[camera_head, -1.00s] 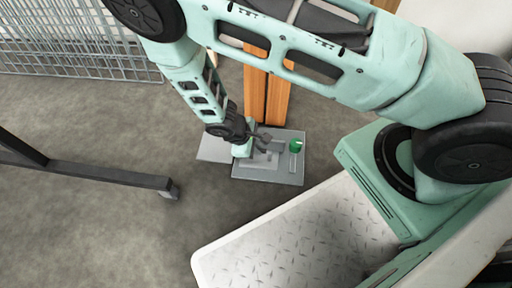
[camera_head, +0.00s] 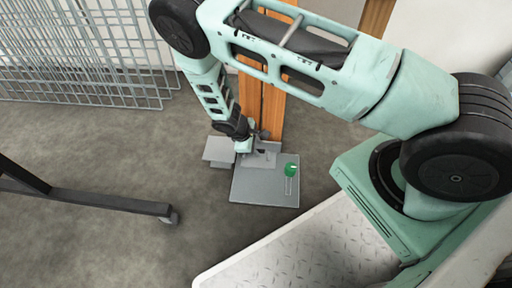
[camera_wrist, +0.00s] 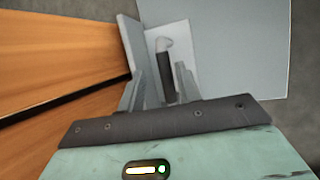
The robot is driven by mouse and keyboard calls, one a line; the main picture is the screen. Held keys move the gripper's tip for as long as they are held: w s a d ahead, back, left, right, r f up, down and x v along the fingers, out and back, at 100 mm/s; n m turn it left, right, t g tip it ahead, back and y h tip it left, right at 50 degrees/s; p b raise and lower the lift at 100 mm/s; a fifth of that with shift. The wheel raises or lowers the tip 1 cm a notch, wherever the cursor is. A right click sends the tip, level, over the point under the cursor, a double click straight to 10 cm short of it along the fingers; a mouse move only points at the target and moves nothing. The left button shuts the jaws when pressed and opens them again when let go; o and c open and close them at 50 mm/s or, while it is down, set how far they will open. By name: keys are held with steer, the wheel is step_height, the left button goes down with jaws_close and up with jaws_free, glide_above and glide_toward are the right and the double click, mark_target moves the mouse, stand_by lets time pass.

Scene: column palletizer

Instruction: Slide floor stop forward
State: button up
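The floor stop is a grey base plate (camera_head: 262,188) on the floor with a green knob (camera_head: 291,170) at its right. At its far end is a lighter sliding part, with a light grey flat panel (camera_head: 218,150) to its left. In the wrist view, a dark handle (camera_wrist: 168,76) with a pale bent top stands on a light plate. My gripper (camera_head: 257,150) is low at the far end of the base plate. In the wrist view its fingers (camera_wrist: 160,80) stand apart on either side of the handle, with gaps visible; contact is unclear.
Orange-brown wooden boards (camera_head: 272,105) stand close behind the stop. A wire mesh fence (camera_head: 90,55) is at the back left. A dark frame leg (camera_head: 120,204) reaches in from the left. Floor between them is clear.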

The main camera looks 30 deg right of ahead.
steer(key=shift+s, duration=0.1)
steer(key=p+v, duration=0.8)
steer(key=v, duration=0.9)
steer(key=shift+r, duration=0.15)
